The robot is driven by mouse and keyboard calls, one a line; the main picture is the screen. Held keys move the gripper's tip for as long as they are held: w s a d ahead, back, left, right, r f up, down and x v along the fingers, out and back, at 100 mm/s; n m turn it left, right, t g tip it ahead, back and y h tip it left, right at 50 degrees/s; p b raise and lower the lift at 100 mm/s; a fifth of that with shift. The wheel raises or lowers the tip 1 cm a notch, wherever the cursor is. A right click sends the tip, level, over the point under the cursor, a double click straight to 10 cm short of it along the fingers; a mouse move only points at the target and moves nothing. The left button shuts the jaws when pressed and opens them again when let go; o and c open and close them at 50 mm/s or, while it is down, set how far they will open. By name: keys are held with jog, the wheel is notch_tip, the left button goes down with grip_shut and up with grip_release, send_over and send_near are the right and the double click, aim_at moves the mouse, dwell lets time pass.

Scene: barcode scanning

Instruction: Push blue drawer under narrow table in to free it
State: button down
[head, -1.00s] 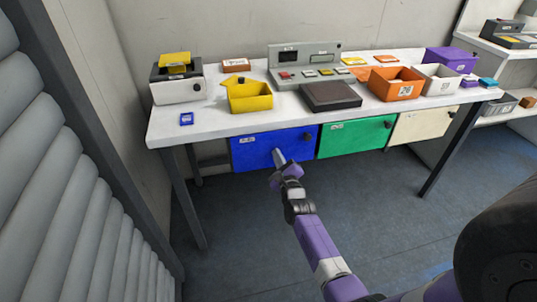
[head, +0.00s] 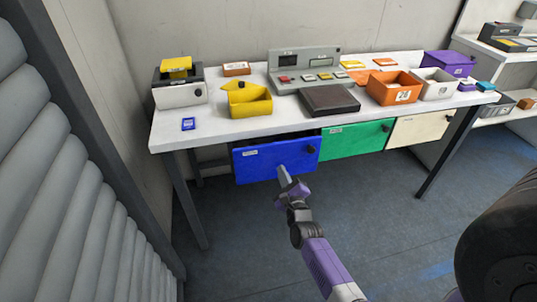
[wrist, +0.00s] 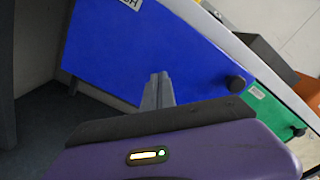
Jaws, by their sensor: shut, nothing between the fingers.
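The blue drawer (head: 262,160) hangs under the left half of the narrow white table (head: 222,128). Its front stands out from the table, with a dark gap above its top edge. Its dark round knob (head: 311,149) is near the right end. My gripper (head: 282,171) is shut and empty, in front of the lower middle of the drawer front. In the wrist view, the closed fingers (wrist: 158,90) point at the blue face (wrist: 125,60), left of the knob (wrist: 236,84). I cannot tell whether the tips touch it.
A green drawer (head: 352,139) and a cream drawer (head: 420,128) sit to the right, looking closed. Bins, a grey console (head: 303,68) and a dark flat box (head: 330,98) stand on the table. A ribbed grey shutter (head: 60,180) is at left. Blue floor (head: 400,225) in front is clear.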

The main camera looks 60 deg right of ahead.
jog(key=p+v, duration=0.1)
jog(key=v, duration=0.5)
dwell(0.7)
jog(key=s+a+r+n+t+y+p, duration=0.1)
jog(key=a+r+n+t+y, duration=0.1)
jog(key=a+r+n, duration=0.6)
jog(key=s+a+r+n+t+y+p, duration=0.1)
jog(key=a+r+n+t+y, duration=0.1)
jog(key=a+n, duration=0.8)
jog(key=s+a+r+n+y+p, duration=0.1)
jog(key=s+a+r+n+y, duration=0.3)
jog(key=a+n, duration=0.5)
jog(key=s+a+r+n+g+y+p, duration=0.1)
jog(key=s+a+r+n+y+p, duration=0.1)
jog(key=s+a+r+n+y, duration=0.3)
jog(key=s+a+r+n, duration=0.3)
jog(key=s+a+n, duration=0.1)
jog(key=s, duration=0.2)
jog(key=shift+r+n+y, duration=0.3)
jog(key=shift+n, duration=0.1)
